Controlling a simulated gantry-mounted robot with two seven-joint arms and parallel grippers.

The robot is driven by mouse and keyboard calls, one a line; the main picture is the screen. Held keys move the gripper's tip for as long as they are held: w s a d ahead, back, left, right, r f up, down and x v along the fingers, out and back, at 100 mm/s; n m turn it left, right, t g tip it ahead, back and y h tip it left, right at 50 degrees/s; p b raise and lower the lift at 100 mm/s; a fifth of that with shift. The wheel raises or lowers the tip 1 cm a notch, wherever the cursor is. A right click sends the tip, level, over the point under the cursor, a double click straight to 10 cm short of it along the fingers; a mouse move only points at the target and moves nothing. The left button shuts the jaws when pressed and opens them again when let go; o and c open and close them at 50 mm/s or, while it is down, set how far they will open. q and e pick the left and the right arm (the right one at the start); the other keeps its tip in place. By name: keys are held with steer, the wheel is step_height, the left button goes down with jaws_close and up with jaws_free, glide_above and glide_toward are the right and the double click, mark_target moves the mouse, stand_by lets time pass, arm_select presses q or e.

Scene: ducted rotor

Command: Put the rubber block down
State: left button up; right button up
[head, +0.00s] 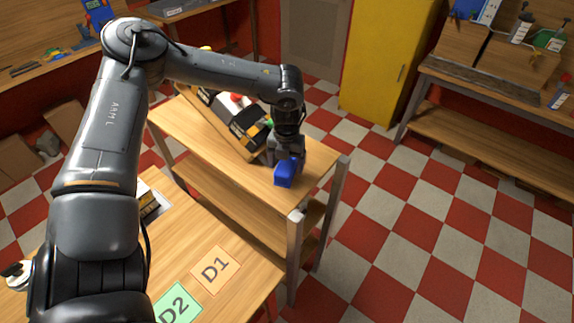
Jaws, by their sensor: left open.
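A blue block (287,173), which I take to be the rubber block, is at the right end of the wooden table (318,168), near its front corner. My left gripper (280,160) reaches down over the table from the left and is open, right at the block's back left side. The fingers are small and partly hidden, so I cannot tell whether they touch the block. The block appears to rest on the tabletop. My right gripper is not in view.
A wooden tray (222,130) with dark and coloured items lies left of my gripper on the same table. A nearer table carries an orange D1 card (215,269) and a green D2 card (178,305). A yellow cabinet (385,60) stands behind. Checkered floor is clear at right.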

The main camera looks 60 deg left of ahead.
arm_select(q)
steer(key=shift+s+f, duration=0.15)
steer(key=shift+f, duration=0.1)
steer(key=shift+a+r, duration=0.1)
steer(key=shift+r, duration=0.2)
steer(key=c, duration=1.2)
steer(key=shift+w, duration=0.2)
